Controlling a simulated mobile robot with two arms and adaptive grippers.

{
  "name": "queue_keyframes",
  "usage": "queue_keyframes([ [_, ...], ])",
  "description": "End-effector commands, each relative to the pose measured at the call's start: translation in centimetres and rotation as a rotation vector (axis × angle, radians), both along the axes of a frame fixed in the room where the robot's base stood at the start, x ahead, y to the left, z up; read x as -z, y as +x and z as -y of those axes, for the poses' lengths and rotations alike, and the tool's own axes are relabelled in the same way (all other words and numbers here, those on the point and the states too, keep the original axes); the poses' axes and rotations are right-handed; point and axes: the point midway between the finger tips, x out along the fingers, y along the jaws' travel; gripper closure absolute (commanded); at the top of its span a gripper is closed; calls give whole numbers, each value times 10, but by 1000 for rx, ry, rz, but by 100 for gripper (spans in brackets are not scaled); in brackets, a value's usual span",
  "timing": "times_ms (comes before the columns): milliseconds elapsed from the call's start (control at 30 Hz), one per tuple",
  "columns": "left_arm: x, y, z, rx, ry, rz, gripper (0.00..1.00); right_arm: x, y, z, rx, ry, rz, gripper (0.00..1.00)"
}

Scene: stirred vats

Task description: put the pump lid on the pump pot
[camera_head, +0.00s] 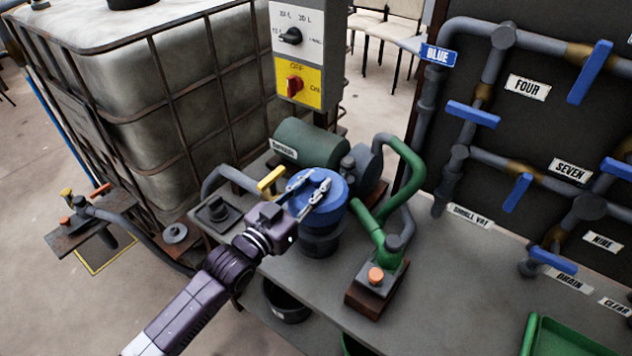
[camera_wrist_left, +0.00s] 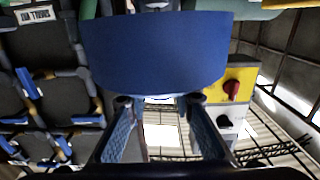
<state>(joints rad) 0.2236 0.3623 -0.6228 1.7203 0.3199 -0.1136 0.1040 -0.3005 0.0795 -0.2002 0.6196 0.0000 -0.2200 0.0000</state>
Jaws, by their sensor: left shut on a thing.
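The blue pump lid (camera_head: 333,205) is directly over the dark pump pot (camera_head: 320,244) on the grey bench. My left gripper (camera_head: 313,188) reaches in over the lid from the left, its fingers shut on the lid's top part. In the left wrist view, the lid (camera_wrist_left: 155,50) fills the top middle, at the tips of my left gripper (camera_wrist_left: 158,102). The lid looks about level. I cannot tell whether it rests on the pot's rim or hangs just above it. My right gripper is not in view.
A yellow-handled valve (camera_head: 271,179) stands close left of the lid. A green motor (camera_head: 308,143) is behind it, and green piping (camera_head: 368,222) is to the right. A switch box (camera_head: 297,52) rises behind.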

Motion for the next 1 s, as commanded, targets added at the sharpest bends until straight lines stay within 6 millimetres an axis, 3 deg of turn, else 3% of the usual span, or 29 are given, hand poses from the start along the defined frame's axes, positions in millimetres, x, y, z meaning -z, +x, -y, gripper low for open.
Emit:
queue_keyframes([
  [33,11,0,0,0,-1,1,100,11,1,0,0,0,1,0],
  [300,34,0,0,1,-1,1,100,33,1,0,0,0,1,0],
  [1000,35,0,0,1,-1,1,100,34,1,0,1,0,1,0],
])
